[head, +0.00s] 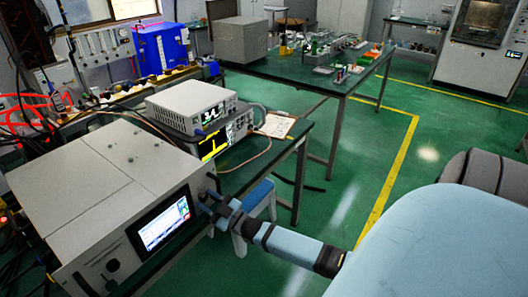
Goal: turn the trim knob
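The large grey generator cabinet (92,178) stands on the bench at the left, with a lit screen (166,224) on its front panel. A dark round knob (113,265) shows on the panel left of the screen. I cannot tell from any label whether it is the trim knob. My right gripper (206,202) is at the right end of the front panel, beside the screen. Its fingers are small and dark, and whether they are apart or closed on a control there is hidden. My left gripper is not in view.
Two stacked instruments (195,107) stand behind the cabinet, with a brown cable (250,159) running from them to the panel's right end. A blue stool (257,205) stands behind my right forearm. A second bench (290,68) is farther back. Green floor is open at centre right.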

